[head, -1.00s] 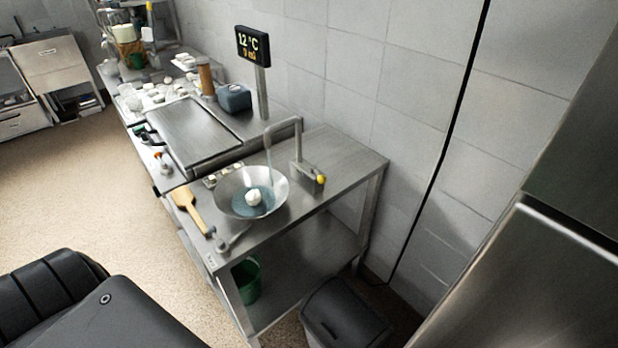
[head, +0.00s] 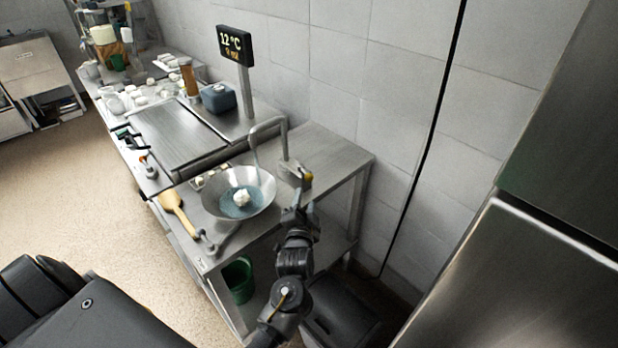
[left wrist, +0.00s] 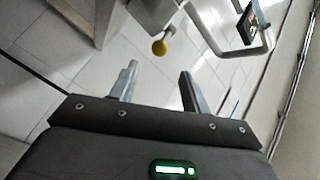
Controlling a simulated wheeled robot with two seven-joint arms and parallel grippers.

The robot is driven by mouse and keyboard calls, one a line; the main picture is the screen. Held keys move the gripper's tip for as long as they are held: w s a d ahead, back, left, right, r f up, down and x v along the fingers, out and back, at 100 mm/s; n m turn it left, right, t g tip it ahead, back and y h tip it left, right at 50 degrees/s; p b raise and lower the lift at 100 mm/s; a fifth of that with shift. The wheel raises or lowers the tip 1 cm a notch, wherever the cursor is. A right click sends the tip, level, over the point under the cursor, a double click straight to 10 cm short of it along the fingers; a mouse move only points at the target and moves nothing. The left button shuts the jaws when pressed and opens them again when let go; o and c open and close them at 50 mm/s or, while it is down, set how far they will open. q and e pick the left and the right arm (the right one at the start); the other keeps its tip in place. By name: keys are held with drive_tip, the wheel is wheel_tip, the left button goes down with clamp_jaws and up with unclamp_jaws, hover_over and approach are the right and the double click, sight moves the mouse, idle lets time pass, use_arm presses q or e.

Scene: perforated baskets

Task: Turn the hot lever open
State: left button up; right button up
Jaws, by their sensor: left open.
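The faucet (head: 284,152) stands at the table's right back, with its bent spout over a wide metal bowl (head: 258,213). A lever with a yellow knob (head: 307,177) is on the faucet's block. The knob also shows in the left wrist view (left wrist: 159,47), ahead of the fingers. I cannot tell from its colour whether it is the hot one. My left gripper (head: 301,207) is open and empty, just in front of and below the knob, apart from it. Its two fingers (left wrist: 159,72) show spread in the left wrist view. My right gripper is in no view.
A display (head: 235,45) on a post reads 12 °C. The bowl holds a white lump (head: 241,197) in bluish liquid. A green bucket (head: 238,279) sits below. The wall is close behind the faucet.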

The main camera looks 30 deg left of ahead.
sight(309, 180)
use_arm(q)
drive_tip(key=b+x, duration=0.7)
drive_tip(key=x, duration=0.3)
drive_tip(key=shift+d+f, duration=0.1)
drive_tip(key=shift+f, duration=0.05)
drive_tip(key=shift+w+a+b, duration=0.2)
drive_tip(key=shift+w+b, duration=0.1)
drive_tip(key=shift+w, duration=0.05)
clamp_jaws()
